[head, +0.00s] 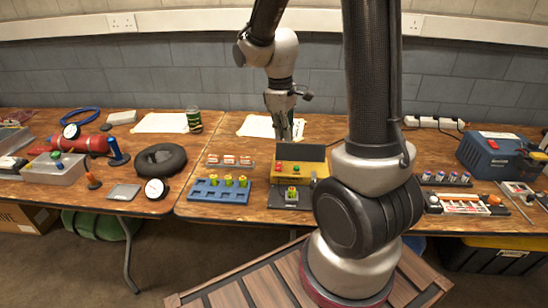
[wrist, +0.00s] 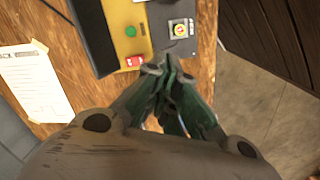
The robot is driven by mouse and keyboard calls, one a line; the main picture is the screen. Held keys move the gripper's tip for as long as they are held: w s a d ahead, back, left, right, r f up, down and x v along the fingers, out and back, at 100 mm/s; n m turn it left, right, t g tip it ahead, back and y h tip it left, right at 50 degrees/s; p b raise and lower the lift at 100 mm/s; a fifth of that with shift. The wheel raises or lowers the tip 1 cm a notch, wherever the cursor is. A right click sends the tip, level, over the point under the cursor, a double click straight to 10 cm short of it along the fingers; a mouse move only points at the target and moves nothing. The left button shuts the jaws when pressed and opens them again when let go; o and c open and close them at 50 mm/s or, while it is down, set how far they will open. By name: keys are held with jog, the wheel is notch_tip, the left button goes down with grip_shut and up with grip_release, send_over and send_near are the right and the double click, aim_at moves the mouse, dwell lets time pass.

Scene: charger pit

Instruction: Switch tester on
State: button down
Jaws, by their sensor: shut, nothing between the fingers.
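The tester is a yellow box (head: 302,185) with a dark upright panel behind it, near the front middle of the right-hand table. On its top are a red switch (head: 278,167) and a round green button or lamp (head: 296,168). The wrist view shows the red switch (wrist: 135,61) just left of my fingertips and the green round part (wrist: 130,31) farther up. My gripper (wrist: 168,68) is shut and empty, seemingly above the tester's red-switch end. In the head view my gripper (head: 287,136) points down. I cannot tell whether it touches anything.
A blue rack (head: 205,195) with several yellow-green cells stands left of the tester. A row of red-and-white pieces (head: 230,160) lies behind it. A paper sheet (head: 258,125) and a dark can (head: 194,121) are farther back. A blue machine (head: 490,155) stands right.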

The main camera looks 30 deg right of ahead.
jog(key=w+n+t, duration=0.1)
jog(key=w+n, duration=0.3)
jog(key=w, duration=0.2)
jog(key=n, duration=0.1)
send_over(275, 165)
jog(key=shift+t, duration=0.4)
jog(key=f, duration=1.2)
jog(key=shift+s+a+f, duration=0.3)
jog(key=shift+a+f, duration=0.05)
jog(key=shift+w+f, duration=0.1)
jog(key=shift+f, duration=0.55)
jog(key=shift+d+f, duration=0.1)
